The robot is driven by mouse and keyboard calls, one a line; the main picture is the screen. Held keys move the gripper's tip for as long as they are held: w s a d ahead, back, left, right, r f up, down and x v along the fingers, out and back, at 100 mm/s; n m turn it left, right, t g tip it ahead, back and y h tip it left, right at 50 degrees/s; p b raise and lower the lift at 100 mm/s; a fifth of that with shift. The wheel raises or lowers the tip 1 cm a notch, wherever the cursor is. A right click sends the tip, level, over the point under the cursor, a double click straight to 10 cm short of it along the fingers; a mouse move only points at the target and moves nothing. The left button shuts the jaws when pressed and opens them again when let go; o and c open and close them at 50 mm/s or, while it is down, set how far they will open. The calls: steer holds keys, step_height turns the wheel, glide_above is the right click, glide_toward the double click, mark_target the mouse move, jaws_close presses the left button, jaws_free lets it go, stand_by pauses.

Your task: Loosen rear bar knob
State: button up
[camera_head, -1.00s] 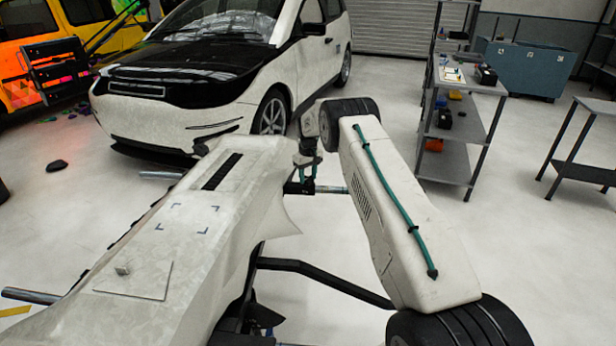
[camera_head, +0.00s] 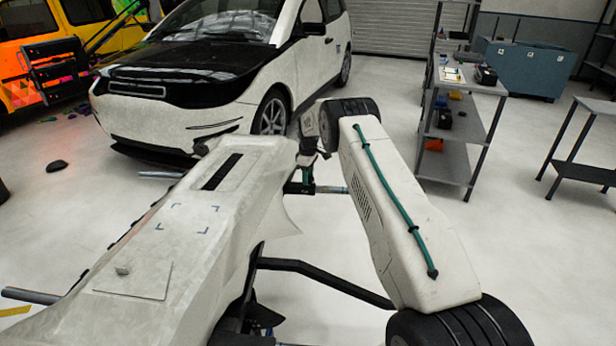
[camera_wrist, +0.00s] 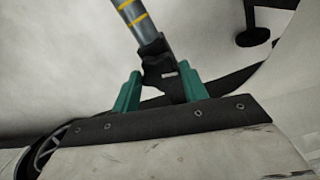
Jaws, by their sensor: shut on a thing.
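In the wrist view, my gripper (camera_wrist: 160,90) has its two teal fingers on either side of a black clamp-like piece (camera_wrist: 160,65). This piece sits at the end of a grey bar with yellow bands (camera_wrist: 135,18). The fingers are shut on the black piece, which I take to be the bar knob; its exact shape is partly hidden. In the head view, my gripper (camera_head: 306,183) shows only as small teal parts below my wrist, beside a short grey bar section (camera_head: 331,190). The knob cannot be made out there.
A white car with a black hood (camera_head: 190,75) stands ahead. A dark round object (camera_head: 57,165) lies on the floor at left. Open floor lies between.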

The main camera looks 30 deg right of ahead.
steer(key=shift+d, duration=0.1)
stand_by(0.3)
steer(key=o, duration=1)
step_height(320, 180, up, 8)
steer(key=shift+f, duration=0.1)
